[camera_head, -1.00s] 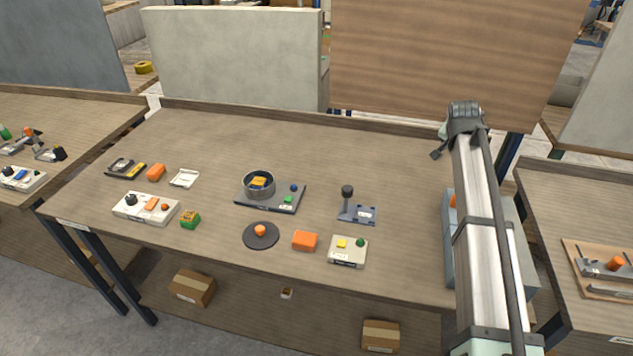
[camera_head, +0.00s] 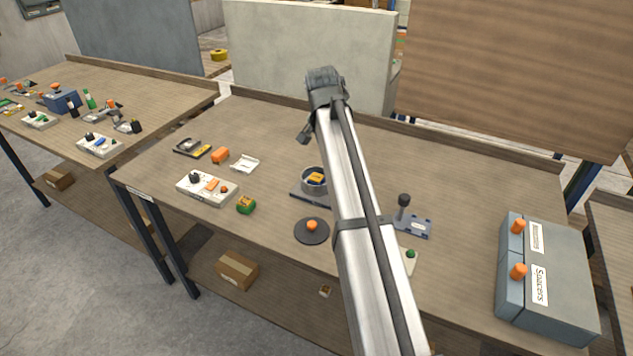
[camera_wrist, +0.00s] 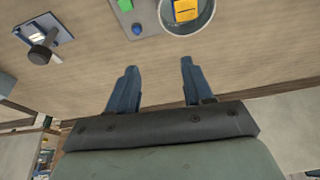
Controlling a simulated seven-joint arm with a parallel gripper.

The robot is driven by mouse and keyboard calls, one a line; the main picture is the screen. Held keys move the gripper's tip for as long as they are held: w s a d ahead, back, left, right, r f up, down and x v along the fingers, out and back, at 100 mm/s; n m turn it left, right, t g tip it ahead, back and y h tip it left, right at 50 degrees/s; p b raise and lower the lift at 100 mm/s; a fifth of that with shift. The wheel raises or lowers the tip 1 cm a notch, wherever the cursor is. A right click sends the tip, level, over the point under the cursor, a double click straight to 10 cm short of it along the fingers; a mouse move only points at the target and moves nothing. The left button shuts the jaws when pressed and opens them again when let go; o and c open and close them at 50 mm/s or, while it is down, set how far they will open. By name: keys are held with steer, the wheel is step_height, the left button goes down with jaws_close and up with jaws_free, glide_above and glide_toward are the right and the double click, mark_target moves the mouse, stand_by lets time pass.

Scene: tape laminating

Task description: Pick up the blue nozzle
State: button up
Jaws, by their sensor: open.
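I cannot identify a blue nozzle for certain. A small blue knob (camera_wrist: 137,30) shows at the top of the wrist view on a grey plate (camera_wrist: 122,5), beside a round metal cup (camera_wrist: 190,22) with a yellow piece (camera_wrist: 185,8) in it. In the head view the cup (camera_head: 305,184) is partly covered by my arm, and the blue knob is hidden. My gripper (camera_wrist: 157,75) is open and empty, fingers apart over bare table, below the cup in the wrist view. In the head view my gripper (camera_head: 304,134) is toward the table's back edge.
A grey-blue stand with a black knob (camera_head: 404,200) is right of my arm. A grey box with orange knobs (camera_head: 550,285) stands at the table's right end. White panels, orange blocks and a dark disc (camera_head: 304,237) lie at left and front. The back strip is clear.

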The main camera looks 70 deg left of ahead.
glide_toward(316, 177)
steer(key=f, duration=0.3)
steer(key=shift+w+a+f+n, duration=0.15)
steer(key=shift+a+n, duration=0.05)
steer(key=shift+n, duration=0.1)
steer(key=shift+w+a+x, duration=0.1)
steer(key=shift+w+x, duration=0.05)
steer(key=shift+x, duration=1.15)
steer(key=shift+w+a+x, duration=0.1)
steer(key=shift+x, duration=1.25)
steer(key=shift+c, duration=0.2)
steer(key=c, duration=0.7)
steer(key=shift+c, duration=0.2)
steer(key=shift+r, duration=0.2)
